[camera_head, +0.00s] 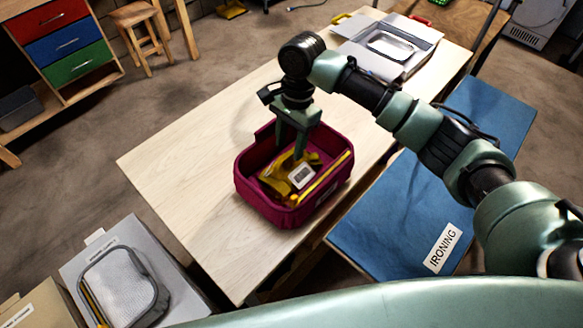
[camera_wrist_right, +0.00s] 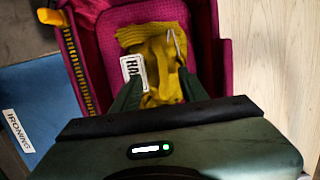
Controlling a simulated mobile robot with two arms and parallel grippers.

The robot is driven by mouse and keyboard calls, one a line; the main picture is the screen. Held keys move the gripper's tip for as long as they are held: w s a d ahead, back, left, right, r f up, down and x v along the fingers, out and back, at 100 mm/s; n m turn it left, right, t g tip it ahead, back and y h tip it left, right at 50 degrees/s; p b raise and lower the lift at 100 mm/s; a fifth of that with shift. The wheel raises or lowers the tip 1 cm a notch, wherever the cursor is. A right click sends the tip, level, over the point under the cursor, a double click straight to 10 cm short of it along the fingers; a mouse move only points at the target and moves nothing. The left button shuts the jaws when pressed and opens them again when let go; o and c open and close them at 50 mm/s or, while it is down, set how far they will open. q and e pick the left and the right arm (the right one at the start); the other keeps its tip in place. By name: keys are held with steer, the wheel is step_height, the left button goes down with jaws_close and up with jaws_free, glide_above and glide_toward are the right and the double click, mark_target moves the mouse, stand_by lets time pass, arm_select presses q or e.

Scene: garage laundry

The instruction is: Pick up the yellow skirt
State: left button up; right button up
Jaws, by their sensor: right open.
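The yellow skirt (camera_head: 276,180) lies crumpled inside a magenta bin (camera_head: 263,203) on the wooden table. It also shows in the right wrist view (camera_wrist_right: 152,50), partly hidden by my gripper. A white tag with dark letters (camera_head: 302,176) lies against it. My right gripper (camera_head: 293,155) points down into the bin, its fingers apart above or at the skirt. In the right wrist view its fingers (camera_wrist_right: 157,92) stand on either side of part of the yellow cloth. I cannot tell whether they touch it. My left gripper is not in view.
A yellow-handled stick (camera_head: 325,179) leans along the bin's right side. The pale table (camera_head: 190,160) is clear left of the bin. A blue ironing surface (camera_head: 400,215) lies to the right. A grey box with a metal tray (camera_head: 390,46) stands at the table's far end.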

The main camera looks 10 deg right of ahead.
mark_target(289, 150)
step_height(289, 150, down, 3)
steer(key=shift+w+a+f, duration=0.1)
jaws_close()
stand_by(1.4)
